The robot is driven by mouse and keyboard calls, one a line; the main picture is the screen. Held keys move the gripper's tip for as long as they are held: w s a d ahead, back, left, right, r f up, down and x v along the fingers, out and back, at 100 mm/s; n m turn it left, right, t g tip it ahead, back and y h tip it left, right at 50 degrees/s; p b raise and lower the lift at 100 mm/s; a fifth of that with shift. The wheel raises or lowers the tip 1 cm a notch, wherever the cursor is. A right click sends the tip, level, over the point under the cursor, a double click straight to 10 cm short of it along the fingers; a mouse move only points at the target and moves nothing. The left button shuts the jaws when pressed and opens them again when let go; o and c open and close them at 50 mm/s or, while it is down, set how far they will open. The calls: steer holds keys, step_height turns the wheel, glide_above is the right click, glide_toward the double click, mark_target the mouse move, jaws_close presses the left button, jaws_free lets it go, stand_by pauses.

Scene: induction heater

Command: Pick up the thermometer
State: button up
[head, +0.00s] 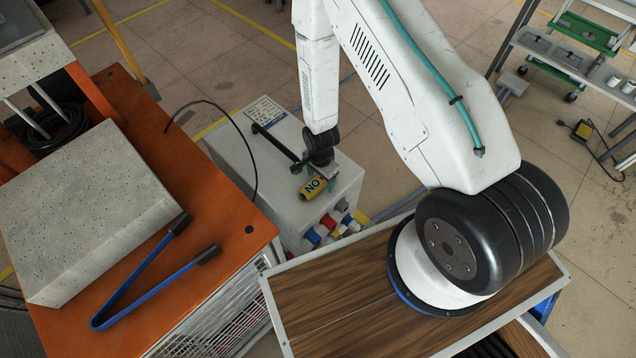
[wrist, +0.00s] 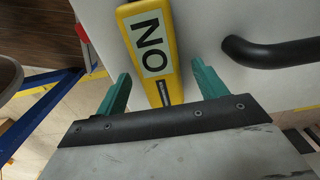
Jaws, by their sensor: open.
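The thermometer appears to be the yellow device (head: 313,188) with a white label reading "NO". It lies on top of the light grey cabinet (head: 278,172), near its front edge. In the wrist view the yellow device (wrist: 148,42) runs down between the fingers, and its lower end is hidden behind the gripper body. My gripper (wrist: 161,68) is open, with one green finger on each side of the device and a visible gap on both sides. In the head view my gripper (head: 325,165) is just above the device, partly hidden by the wrist. I cannot tell the height gap.
A black handle (head: 275,143) on the cabinet is close to my gripper's right finger in the wrist view. Coloured sockets (head: 325,228) line the cabinet front. An orange bench (head: 150,150) at left holds a concrete slab (head: 85,210) and blue tongs (head: 135,285).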

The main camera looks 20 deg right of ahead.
steer(key=shift+f, duration=0.2)
steer(key=c, duration=1.1)
steer(key=shift+c, duration=0.2)
steer(key=shift+r, duration=0.15)
